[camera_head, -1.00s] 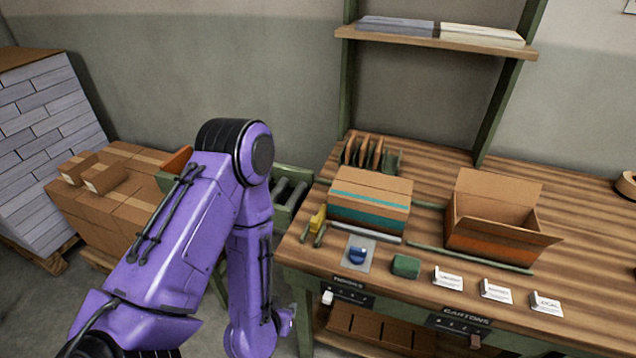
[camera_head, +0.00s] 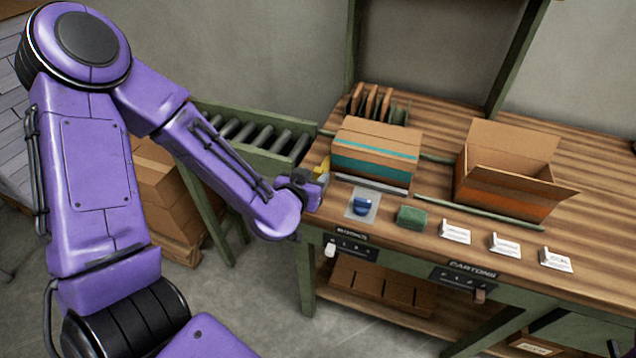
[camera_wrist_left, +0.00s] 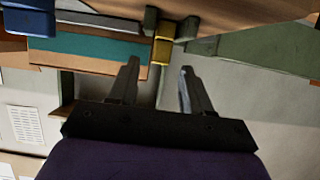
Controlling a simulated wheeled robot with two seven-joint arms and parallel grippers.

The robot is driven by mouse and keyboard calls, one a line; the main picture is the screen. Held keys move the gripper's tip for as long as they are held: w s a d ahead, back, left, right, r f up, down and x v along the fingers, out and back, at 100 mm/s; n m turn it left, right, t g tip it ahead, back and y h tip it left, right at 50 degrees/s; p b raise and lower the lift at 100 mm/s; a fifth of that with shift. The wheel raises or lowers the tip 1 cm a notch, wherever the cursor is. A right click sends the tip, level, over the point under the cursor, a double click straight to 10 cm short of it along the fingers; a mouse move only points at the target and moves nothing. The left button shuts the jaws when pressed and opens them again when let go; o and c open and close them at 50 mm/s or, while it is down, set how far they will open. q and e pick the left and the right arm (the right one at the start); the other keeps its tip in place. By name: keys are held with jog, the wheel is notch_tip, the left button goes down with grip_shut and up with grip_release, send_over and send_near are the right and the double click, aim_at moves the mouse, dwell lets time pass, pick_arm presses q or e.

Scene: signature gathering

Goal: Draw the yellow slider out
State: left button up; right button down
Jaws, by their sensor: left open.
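The yellow slider (camera_head: 323,168) is at the left end of the workbench, beside the teal-striped carton (camera_head: 376,150). My left gripper (camera_head: 318,184) is at the bench's left edge, close to the slider and partly covering it. In the left wrist view, the yellow slider (camera_wrist_left: 162,50) shows just beyond the two fingertips and in line with the gap between them. The left gripper (camera_wrist_left: 159,72) is open, with nothing between its fingers. I cannot tell exactly how far the slider is from the tips. My right gripper is not in view.
A roller conveyor (camera_head: 260,135) adjoins the bench on the left. A blue stamp-like object (camera_head: 361,205), a green block (camera_head: 411,217) and several white cards stand along the front. An open carton (camera_head: 505,180) is at right.

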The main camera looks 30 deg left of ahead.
aim_at(317, 171)
pick_arm(q)
jog(key=x, duration=0.5)
grip_shut()
